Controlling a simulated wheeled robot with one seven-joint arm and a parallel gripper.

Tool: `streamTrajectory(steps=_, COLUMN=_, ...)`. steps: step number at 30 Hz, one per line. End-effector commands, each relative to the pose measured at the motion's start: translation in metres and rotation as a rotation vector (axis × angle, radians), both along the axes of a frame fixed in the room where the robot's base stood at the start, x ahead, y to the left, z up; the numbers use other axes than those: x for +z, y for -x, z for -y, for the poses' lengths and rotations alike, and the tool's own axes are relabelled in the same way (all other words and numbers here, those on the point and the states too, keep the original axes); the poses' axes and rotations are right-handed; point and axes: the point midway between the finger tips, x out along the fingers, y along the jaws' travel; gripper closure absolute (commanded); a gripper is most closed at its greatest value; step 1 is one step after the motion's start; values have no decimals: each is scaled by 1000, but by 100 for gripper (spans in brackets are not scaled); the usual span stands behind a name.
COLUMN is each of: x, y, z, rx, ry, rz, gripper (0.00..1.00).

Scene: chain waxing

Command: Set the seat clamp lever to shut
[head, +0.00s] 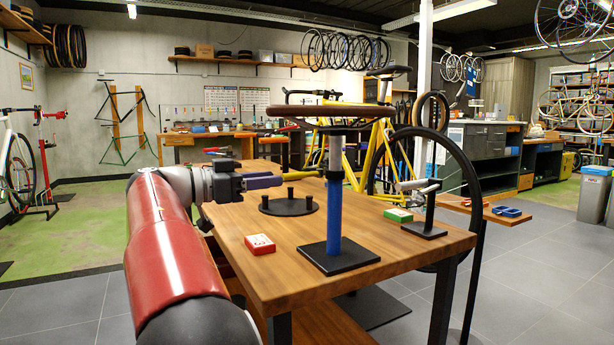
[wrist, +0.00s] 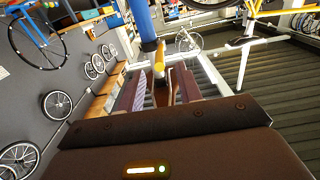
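The blue post (head: 334,215) stands upright on a black base plate (head: 345,260) on the wooden bench, with a dark brown saddle (head: 330,111) on a silver seatpost. A yellow seat clamp lever (head: 306,174) sticks out leftward from the dark collar at the top of the blue post. My gripper (head: 280,181) is left of the post, level with the lever's end. In the wrist view, the fingers of my gripper (wrist: 160,90) are apart, and the yellow lever (wrist: 160,55) points in between them from the blue post (wrist: 146,18). Contact with the lever cannot be told.
A red box (head: 260,244) lies at the bench's left and a green box (head: 398,215) at the right. A small stand with a silver handle (head: 424,228) and a wheel (head: 470,185) are further right.

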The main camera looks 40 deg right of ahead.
Motion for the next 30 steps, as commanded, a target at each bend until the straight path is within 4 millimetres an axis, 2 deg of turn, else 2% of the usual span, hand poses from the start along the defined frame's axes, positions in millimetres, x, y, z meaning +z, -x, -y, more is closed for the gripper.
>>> streamTrajectory(steps=6, x=1, y=10, z=36, rx=-4, ry=-2, rz=0, gripper=65)
streamTrajectory(steps=12, x=0, y=16, z=60, rx=-2, ry=-3, rz=-2, gripper=65)
streamTrajectory(steps=23, x=0, y=18, z=67, rx=0, ry=-3, rz=-1, gripper=65)
streamTrajectory(steps=30, x=0, y=18, z=67, rx=0, ry=-3, rz=-1, gripper=94)
